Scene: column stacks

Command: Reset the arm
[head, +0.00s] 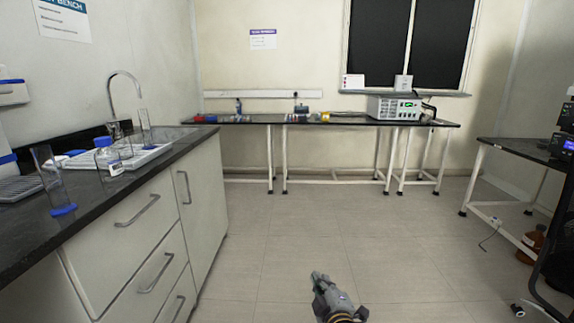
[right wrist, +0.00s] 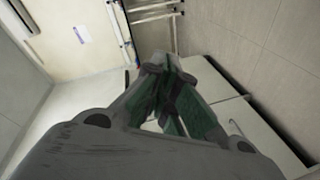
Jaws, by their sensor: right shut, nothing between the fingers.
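My right gripper (head: 320,279) shows at the bottom middle of the head view, over the open tiled floor. Its fingers are closed together with nothing between them. In the right wrist view the same gripper (right wrist: 168,68) fills the middle, its green-padded fingers meeting at the tips. It touches nothing that I can see. My left gripper is not in the head view.
A dark-topped lab counter (head: 196,143) with drawers stands at left, holding a white tray (head: 148,155) and glassware. A long bench (head: 340,120) with an instrument (head: 394,107) lines the back wall. A table (head: 520,146) stands at right. The floor (head: 330,220) between is clear.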

